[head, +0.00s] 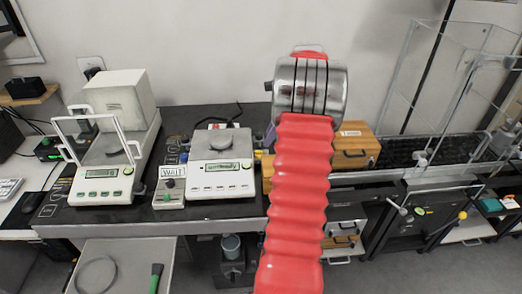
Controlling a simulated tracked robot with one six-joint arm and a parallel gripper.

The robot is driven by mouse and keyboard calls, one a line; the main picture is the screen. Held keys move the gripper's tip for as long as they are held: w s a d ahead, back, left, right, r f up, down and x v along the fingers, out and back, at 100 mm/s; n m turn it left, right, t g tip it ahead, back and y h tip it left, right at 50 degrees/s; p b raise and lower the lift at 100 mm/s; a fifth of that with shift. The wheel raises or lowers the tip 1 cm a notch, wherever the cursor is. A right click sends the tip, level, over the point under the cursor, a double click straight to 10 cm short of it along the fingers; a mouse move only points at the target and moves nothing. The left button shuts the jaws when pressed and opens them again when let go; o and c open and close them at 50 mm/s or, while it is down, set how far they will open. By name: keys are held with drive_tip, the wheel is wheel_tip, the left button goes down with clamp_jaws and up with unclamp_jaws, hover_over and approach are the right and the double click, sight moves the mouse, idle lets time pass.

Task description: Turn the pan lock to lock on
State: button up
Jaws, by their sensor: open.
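A second balance (104,185) with a clear-framed draft shield stands further left. My red arm rises through the middle of the view, right of the balance. My gripper is hidden behind it.
Wooden drawer boxes (352,153) stand right of my arm, partly hidden by it. A clear glass enclosure (441,88) stands at the right. A grey cart top (122,265) with a wire ring and a green-handled brush is at the front left. The dark bench (215,212) is bare in front of the balance.

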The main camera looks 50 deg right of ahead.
sight(260, 151)
drive_tip(key=x, duration=0.8)
drive_tip(key=shift+w+f, duration=0.1)
drive_tip(key=shift+f, duration=0.05)
drive_tip(key=shift+c, duration=0.7)
